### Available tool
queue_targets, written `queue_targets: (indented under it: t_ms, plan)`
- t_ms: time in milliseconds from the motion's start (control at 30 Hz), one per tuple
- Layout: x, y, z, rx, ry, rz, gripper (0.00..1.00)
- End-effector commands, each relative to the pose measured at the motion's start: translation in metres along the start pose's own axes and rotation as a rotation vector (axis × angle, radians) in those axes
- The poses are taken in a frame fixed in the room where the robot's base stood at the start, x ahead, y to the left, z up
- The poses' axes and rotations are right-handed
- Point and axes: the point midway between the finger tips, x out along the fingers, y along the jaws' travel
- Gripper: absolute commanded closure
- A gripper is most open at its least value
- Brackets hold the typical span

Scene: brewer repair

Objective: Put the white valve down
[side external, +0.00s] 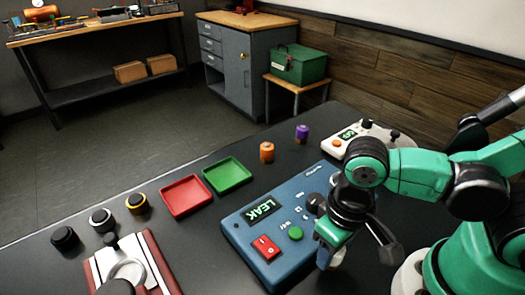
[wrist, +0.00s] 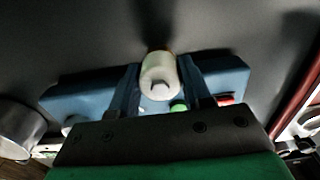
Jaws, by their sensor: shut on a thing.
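My gripper (side external: 328,248) is at the near right edge of the blue control box (side external: 245,237). Its fingers are shut on the white valve (wrist: 160,72), which shows between the fingertips in the wrist view. I cannot tell whether the valve touches the table. The blue box has a display reading LEAK, a red switch (side external: 266,248) and a green button (side external: 295,233).
A red tray (side external: 186,212) and a green tray (side external: 247,186) lie left of the box. An orange cylinder (side external: 267,152) and a purple one (side external: 302,134) stand behind it. A white device (side external: 372,130) is at the back. Black knobs (side external: 102,220) stand left, near a red-and-white device (side external: 154,265).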

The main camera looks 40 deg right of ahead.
Motion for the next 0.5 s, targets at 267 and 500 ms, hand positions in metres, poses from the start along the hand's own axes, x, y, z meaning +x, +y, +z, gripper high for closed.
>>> queue_targets:
  t_ms: [267, 500]
  plan:
    - [0.021, -0.001, -0.001, 0.000, 0.000, 0.000, 1.00]
    - [0.030, 0.000, 0.000, 0.000, 0.000, 0.000, 1.00]
